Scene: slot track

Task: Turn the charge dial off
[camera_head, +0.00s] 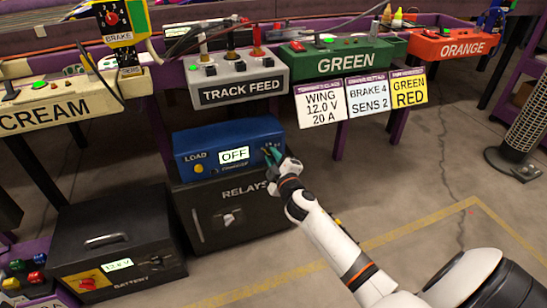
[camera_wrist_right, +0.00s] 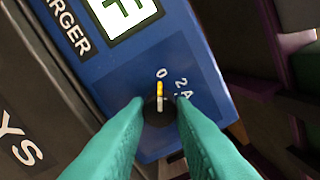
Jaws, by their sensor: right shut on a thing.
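The blue charger box (camera_head: 195,138) sits on top of the black relays cabinet, and its display (camera_head: 234,155) reads OFF. My right gripper (camera_head: 271,152) is at the right end of the charger's front. In the right wrist view its green fingers (camera_wrist_right: 158,112) are shut on the dark charge dial (camera_wrist_right: 159,113), one on each side. The dial's yellow and white pointer line (camera_wrist_right: 160,92) points at the 0 mark; a 2 A mark is to the right of it. My left gripper is not in view.
The relays cabinet (camera_head: 215,222) stands under the charger, with a black battery box (camera_head: 110,235) to the left. The track feed panel (camera_head: 238,77) and green panel (camera_head: 345,57) are on the purple bench above. The floor to the right is mostly clear.

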